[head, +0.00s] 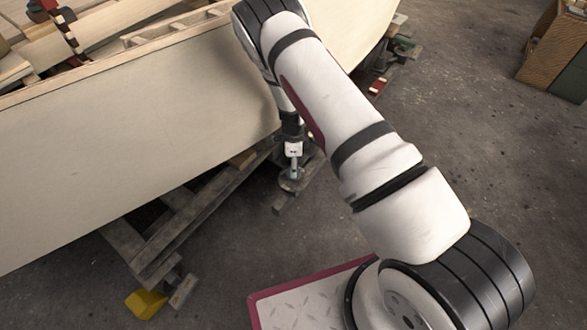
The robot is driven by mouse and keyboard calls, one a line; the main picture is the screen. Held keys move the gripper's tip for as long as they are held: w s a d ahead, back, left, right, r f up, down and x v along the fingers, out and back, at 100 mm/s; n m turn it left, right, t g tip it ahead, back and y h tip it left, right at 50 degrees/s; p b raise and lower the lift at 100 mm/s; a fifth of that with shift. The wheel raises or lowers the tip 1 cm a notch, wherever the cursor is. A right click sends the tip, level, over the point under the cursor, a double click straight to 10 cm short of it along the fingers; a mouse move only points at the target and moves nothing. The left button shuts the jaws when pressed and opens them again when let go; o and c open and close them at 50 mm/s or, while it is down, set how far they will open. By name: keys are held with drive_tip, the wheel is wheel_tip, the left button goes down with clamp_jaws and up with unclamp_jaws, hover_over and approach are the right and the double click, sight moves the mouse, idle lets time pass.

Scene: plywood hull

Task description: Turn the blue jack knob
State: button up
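No blue knob can be made out in the head view. A grey metal jack-like stand (291,183) with a round plate and an upright rod is on the floor beside the hull, just below the end of my arm. My gripper (294,160) points down right above it, small and partly lost against the arm. I cannot tell whether the fingers touch the stand, or whether they are open or shut.
The pale plywood hull (130,135) fills the left and rests on a timber cradle (195,220). A yellow block (146,303) lies at lower left. A wooden crate (552,45) stands at upper right. The concrete floor (480,130) at right is mostly clear.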

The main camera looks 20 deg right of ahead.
wheel_tip(320, 180, up, 7)
drive_tip(key=shift+r, duration=0.2)
idle(0.5)
drive_tip(key=s+a+r+n+y, duration=0.1)
drive_tip(key=s+a+r+n, duration=0.2)
drive_tip(key=r, duration=0.7)
drive_tip(key=s+a+r+n+y, duration=0.1)
drive_tip(key=s+r+n, duration=0.3)
drive_tip(key=r, duration=0.7)
drive_tip(key=s+a+r+n+y, duration=0.15)
drive_tip(key=s+r, duration=0.35)
drive_tip(key=r, duration=0.5)
drive_tip(key=s+d+r+n, duration=0.1)
drive_tip(key=s+r+n, duration=0.2)
drive_tip(key=s+r, duration=0.3)
drive_tip(key=s+d+r+n, duration=0.1)
drive_tip(key=s+r+n, duration=0.3)
drive_tip(key=s, duration=0.4)
drive_tip(key=s+d+n+h, duration=0.2)
drive_tip(key=s+n, duration=0.1)
drive_tip(key=s, duration=0.5)
drive_tip(key=s+d+n+h, duration=0.2)
drive_tip(key=s, duration=0.6)
wheel_tip(320, 180, up, 38)
drive_tip(key=t+p, duration=0.4)
drive_tip(key=p, duration=3.1)
drive_tip(key=shift+w+n, duration=0.2)
drive_tip(key=shift+n, duration=0.15)
